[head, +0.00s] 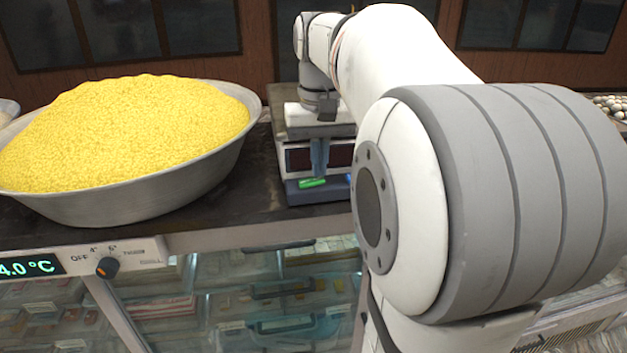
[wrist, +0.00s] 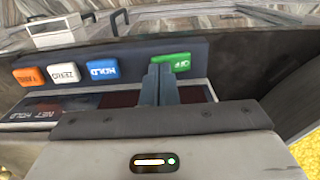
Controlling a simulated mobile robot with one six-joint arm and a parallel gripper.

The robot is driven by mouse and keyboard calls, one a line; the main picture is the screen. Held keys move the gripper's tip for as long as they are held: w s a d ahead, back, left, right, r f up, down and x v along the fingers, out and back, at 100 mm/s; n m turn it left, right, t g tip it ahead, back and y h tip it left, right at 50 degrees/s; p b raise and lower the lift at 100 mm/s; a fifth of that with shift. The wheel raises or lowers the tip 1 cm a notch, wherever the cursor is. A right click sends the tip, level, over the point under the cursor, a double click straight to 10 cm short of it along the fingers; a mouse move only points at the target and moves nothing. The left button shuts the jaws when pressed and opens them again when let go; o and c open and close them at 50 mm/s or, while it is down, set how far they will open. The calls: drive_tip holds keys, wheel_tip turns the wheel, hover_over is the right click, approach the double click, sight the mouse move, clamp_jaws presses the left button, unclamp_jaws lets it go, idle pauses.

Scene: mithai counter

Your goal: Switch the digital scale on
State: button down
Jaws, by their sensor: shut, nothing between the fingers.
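The digital scale (head: 290,190) stands on the dark counter, mostly behind my arm in the head view. Its display window (head: 298,158) looks dark, with no lit digits visible. My gripper (head: 319,172) is shut and empty, pointing down. In the wrist view my gripper (wrist: 160,68) has its tips at the green button's left edge. I cannot tell whether they touch it.
In the wrist view a blue HOLD button (wrist: 102,70), a white ZERO button (wrist: 63,74) and an orange button (wrist: 29,77) sit beside the green one. A large metal bowl (head: 140,205) of yellow sweets stands left of the scale. A glass display case is below the counter.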

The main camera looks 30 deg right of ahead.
drive_tip(key=shift+f+b, duration=0.35)
drive_tip(key=shift+f, duration=0.2)
drive_tip(key=shift+r, duration=0.2)
wheel_tip(320, 180, up, 7)
drive_tip(key=p, duration=0.6)
drive_tip(key=shift+f, duration=0.1)
drive_tip(key=shift+f, duration=0.1)
idle(0.4)
